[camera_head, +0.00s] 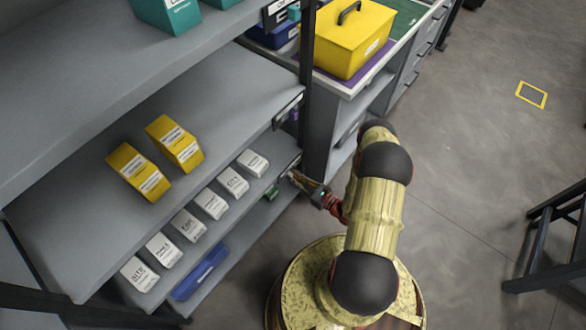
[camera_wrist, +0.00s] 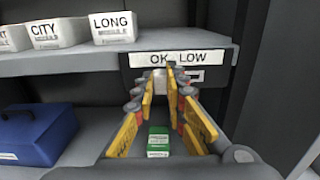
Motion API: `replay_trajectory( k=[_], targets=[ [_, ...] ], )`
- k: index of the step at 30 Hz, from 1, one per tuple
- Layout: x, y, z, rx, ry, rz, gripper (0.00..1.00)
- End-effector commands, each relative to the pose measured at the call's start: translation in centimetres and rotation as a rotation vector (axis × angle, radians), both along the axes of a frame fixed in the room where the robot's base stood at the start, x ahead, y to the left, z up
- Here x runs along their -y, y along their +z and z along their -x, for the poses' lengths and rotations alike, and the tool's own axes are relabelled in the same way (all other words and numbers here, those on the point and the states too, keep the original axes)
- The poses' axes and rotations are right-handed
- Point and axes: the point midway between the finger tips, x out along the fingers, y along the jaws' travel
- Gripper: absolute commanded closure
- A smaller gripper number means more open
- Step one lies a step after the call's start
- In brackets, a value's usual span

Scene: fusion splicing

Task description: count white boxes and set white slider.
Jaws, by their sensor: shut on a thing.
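Several white boxes stand in a row on a lower shelf, from the front one (camera_head: 139,274) to the far one (camera_head: 252,163). In the wrist view, boxes labelled CITY (camera_wrist: 55,33) and LONG (camera_wrist: 113,28) show, with another cut off at the left. A dark panel (camera_wrist: 216,80) marked OK and LOW is on the shelf's front edge. The white slider (camera_wrist: 160,84) sits at the panel's left part, below OK. My gripper (camera_head: 293,177), also in the wrist view (camera_wrist: 164,86), is shut on the slider, which its fingers partly hide.
Two yellow boxes (camera_head: 140,171) (camera_head: 175,143) stand on the shelf above. A blue box (camera_wrist: 35,135) and a green box (camera_wrist: 158,141) are on the shelf below. A yellow case (camera_head: 345,45) stands on the counter. A dark post (camera_head: 306,60) rises beside my gripper. The floor at right is mostly clear.

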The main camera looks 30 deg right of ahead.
Motion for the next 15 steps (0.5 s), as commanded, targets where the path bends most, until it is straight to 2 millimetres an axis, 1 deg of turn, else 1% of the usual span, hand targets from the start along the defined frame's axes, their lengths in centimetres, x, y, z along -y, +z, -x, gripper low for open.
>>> replay_trajectory(
  k=[1,8,9,15],
  targets=[
    [-0.34,-0.11,0.33,-0.004,0.003,-0.003,1.0],
    [-0.49,-0.18,0.38,-0.005,0.006,-0.004,1.0],
    [-0.51,-0.18,0.39,-0.005,0.006,-0.004,0.86],
    [-0.45,-0.17,0.33,-0.004,0.006,-0.004,0.74]
  ],
)
